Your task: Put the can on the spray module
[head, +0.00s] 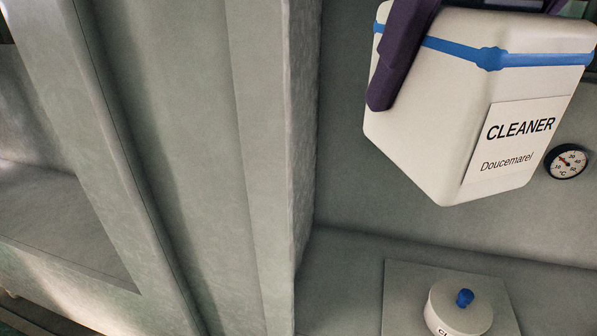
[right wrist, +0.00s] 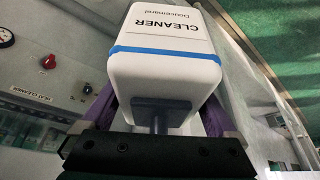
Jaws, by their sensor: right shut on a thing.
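The can (head: 480,100) is a white canister with a blue band and a "CLEANER Doucemarel" label. It hangs tilted at the upper right of the head view and fills the middle of the right wrist view (right wrist: 165,80). My right gripper (head: 398,70) is shut on it, with one purple finger along its left side; both fingers flank it in the right wrist view (right wrist: 155,112). Below the can, apart from it, a square plate (head: 398,300) carries a round white piece (head: 455,312) with a blue knob, which looks like the spray module. My left gripper is out of view.
A round temperature gauge (head: 567,162) sits on the back wall, close to the can's right side. A thick grey upright panel (head: 262,170) stands left of the plate. A red knob (right wrist: 48,62) shows on a panel in the right wrist view.

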